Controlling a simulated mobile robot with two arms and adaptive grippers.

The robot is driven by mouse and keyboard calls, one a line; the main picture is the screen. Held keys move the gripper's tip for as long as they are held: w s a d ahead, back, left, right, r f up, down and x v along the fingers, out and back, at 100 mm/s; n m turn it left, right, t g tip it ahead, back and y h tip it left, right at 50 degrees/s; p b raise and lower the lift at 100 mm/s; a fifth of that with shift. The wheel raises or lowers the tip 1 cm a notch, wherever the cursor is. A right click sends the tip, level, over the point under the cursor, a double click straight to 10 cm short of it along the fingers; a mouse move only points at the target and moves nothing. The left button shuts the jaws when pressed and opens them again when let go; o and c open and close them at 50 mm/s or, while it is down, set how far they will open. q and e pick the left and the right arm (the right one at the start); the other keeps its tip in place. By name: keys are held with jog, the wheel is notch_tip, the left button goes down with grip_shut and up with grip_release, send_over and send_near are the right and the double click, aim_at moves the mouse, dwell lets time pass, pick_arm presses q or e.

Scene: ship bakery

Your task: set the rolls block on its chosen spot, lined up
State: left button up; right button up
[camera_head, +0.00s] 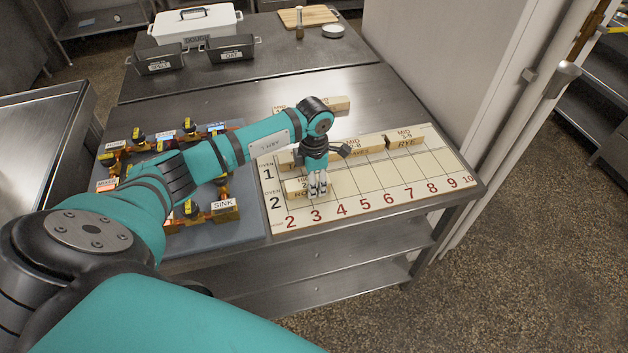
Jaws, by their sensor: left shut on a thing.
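A pale wooden block (296,189) lies on the numbered board (383,194), in the row marked 2, at about columns 2 to 3. Its label is partly hidden and starts with "RO", so it appears to be the rolls block. My left gripper (318,192) points down at the block's right part and is shut on it. From this view I cannot tell whether the block touches the board or sits exactly along the lines. My right gripper is not in view.
In row 1, a block labelled RYE (404,141) stands at the right, with others partly behind my arm. Another block lies behind the board on the steel table (215,95). A blue-grey mat (248,222) with tagged valve-like pieces is at left. Row 2 right of my gripper is clear.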

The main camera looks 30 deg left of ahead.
pick_arm(q)
jog(key=shift+f, duration=0.25)
jog(key=o, duration=1.2)
jog(key=shift+r, duration=0.1)
jog(key=shift+r, duration=0.45)
jog(key=shift+r+b, duration=1.7)
jog(key=shift+r, duration=4.05)
